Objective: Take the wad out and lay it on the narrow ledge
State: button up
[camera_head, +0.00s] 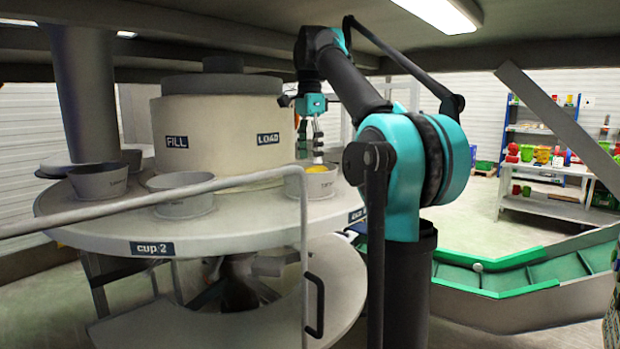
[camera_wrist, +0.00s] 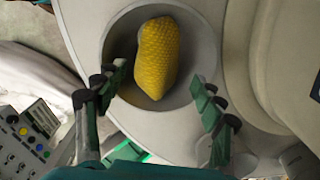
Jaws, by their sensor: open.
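The wad (camera_wrist: 157,57) is a yellow, textured, elongated lump lying in a round grey cup (camera_wrist: 203,52) in the wrist view. In the head view that cup (camera_head: 322,183) stands at the right rim of the round table, near the LOAD label, with a little yellow (camera_head: 316,169) showing inside. My gripper (camera_wrist: 160,85) is open, its green-padded fingers apart on the left and right of the cup's near part. The wad is not held. In the head view my gripper (camera_head: 318,155) hangs just above the cup. I cannot tell which surface is the narrow ledge.
The round table (camera_head: 110,228) carries other grey cups (camera_head: 180,205) and a central drum (camera_head: 220,130) marked FILL and LOAD. A bent rail (camera_head: 130,202) runs in front. A green-edged chute (camera_head: 500,280) lies at right. A control panel (camera_wrist: 25,140) shows at lower left in the wrist view.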

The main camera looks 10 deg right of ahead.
jog(key=shift+s+f, duration=0.1)
jog(key=shift+f, duration=2.55)
jog(key=c, duration=0.6)
